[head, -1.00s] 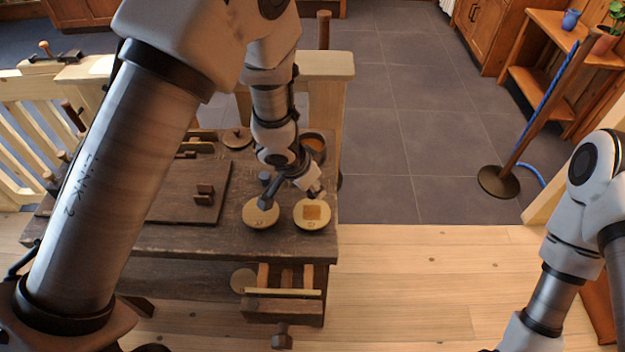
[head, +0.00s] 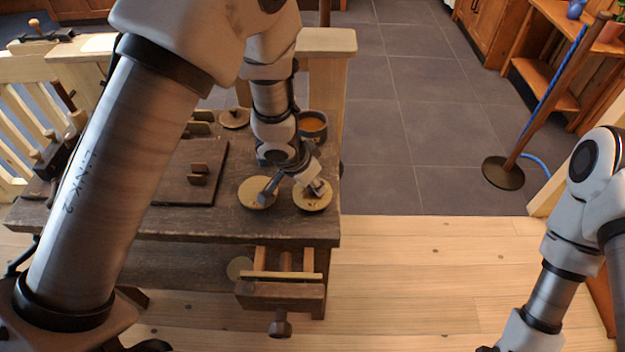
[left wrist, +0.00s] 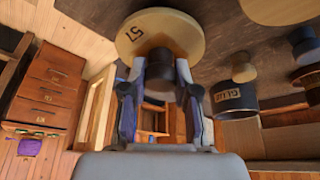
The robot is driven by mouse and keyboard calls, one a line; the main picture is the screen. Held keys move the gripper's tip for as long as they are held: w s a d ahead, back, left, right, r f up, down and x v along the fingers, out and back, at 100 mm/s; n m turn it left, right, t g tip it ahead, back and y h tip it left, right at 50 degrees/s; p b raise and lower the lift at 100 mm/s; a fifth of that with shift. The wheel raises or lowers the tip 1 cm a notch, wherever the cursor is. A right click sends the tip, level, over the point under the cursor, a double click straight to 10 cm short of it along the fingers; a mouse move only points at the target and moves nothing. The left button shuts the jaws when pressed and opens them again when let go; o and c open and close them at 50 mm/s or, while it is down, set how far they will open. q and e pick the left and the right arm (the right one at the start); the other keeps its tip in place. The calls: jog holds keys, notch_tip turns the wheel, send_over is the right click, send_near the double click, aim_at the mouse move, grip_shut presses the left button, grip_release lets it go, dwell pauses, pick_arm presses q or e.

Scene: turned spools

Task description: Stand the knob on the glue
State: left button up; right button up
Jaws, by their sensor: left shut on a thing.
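The knob (left wrist: 158,68) is a dark, short cylinder gripped between my left gripper's fingers in the left wrist view. My left gripper (head: 316,188) is shut on it, over the right-hand pale round disc (head: 313,203) on the workbench.
A second pale disc (head: 252,197) lies just left. A pot with orange contents (head: 312,125) and another disc (head: 235,118) stand farther back. The bench edge (head: 250,238) is close in front.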

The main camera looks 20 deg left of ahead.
pick_arm(q)
jog(key=shift+r, duration=0.1)
dwell(0.6)
jog(key=o, duration=1.3)
notch_tip(320, 180, up, 8)
jog(key=p, duration=0.9)
jog(key=shift+p, duration=0.4)
jog(key=shift+s, duration=0.1)
